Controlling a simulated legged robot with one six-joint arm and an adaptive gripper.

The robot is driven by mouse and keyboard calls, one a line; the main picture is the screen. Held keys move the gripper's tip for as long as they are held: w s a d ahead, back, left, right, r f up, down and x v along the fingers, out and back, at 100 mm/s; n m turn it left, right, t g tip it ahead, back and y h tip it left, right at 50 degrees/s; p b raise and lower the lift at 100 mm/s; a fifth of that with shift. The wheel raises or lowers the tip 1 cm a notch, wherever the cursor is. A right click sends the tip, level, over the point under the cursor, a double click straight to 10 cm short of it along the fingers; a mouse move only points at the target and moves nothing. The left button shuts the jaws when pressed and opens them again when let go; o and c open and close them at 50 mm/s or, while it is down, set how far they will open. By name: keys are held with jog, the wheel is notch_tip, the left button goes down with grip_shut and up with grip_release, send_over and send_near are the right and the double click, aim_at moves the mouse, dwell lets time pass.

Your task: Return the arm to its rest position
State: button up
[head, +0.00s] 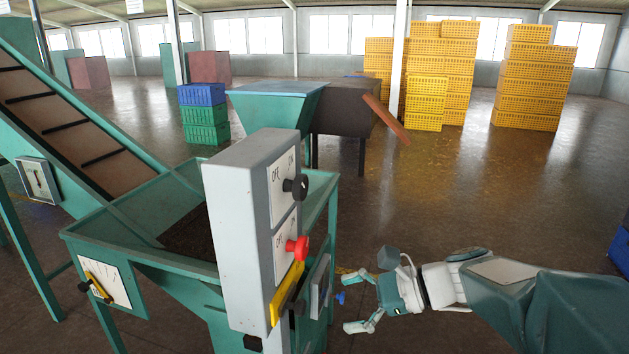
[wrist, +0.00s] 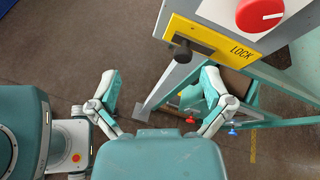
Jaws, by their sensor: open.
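My gripper (head: 352,302) is at the lower middle of the head view, just right of the grey control box (head: 237,240). It is open, with nothing between its fingers, and my arm reaches in from the right edge. In the wrist view, my gripper's two fingers (wrist: 162,100) are spread wide. The control box carries a black knob (head: 295,186), a red knob (head: 298,248) and a yellow lock plate (head: 286,293). The red knob (wrist: 260,14) and lock plate (wrist: 212,42) also show at the top of the wrist view, apart from the fingers.
A green hopper frame (head: 140,262) stands behind and left of the box, with a sloping conveyor (head: 75,130). Small blue and red valve handles (wrist: 232,128) sit near the right finger. Yellow crates (head: 440,75) are stacked at the back.

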jog(key=s+f+n+g+h, duration=0.1)
jog(key=s+f+n+h, duration=0.2)
jog(key=s+n+h, duration=0.4)
jog(key=s+d+n+t+h, duration=0.3)
jog(key=s+d+n+h, duration=0.3)
jog(key=n, duration=0.3)
jog(key=shift+s+d+f+n+t, duration=0.2)
jog(key=shift+s+d+n+t, duration=0.15)
jog(key=shift+s+d, duration=0.3)
jog(key=shift+w, duration=0.1)
